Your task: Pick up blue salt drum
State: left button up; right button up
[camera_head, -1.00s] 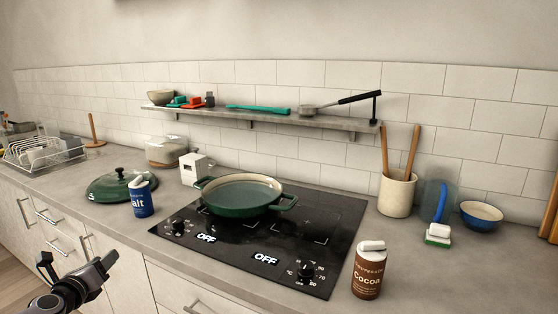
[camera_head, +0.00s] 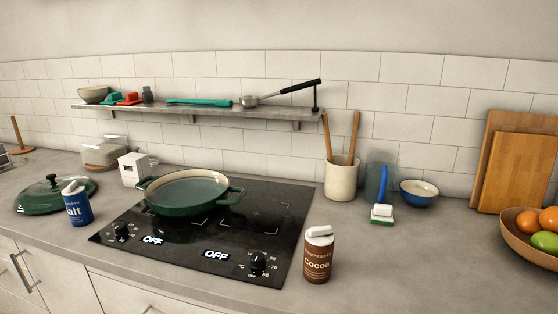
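The blue salt drum (camera_head: 77,208) stands upright on the counter at the left, with a white lid and a "Salt" label. It is left of the black cooktop and just right of the green pot lid (camera_head: 45,197). No gripper shows in the head view now, so I cannot see whether either is open or shut. Nothing is touching the drum.
A green pan (camera_head: 190,208) sits on the cooktop (camera_head: 225,246). A brown cocoa drum (camera_head: 318,258) stands right of it. A white box (camera_head: 131,171) is behind the salt. A shelf (camera_head: 210,111) runs above. The counter front between salt and edge is clear.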

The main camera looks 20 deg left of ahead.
aim_at(78, 208)
jog(key=u, duration=1.9)
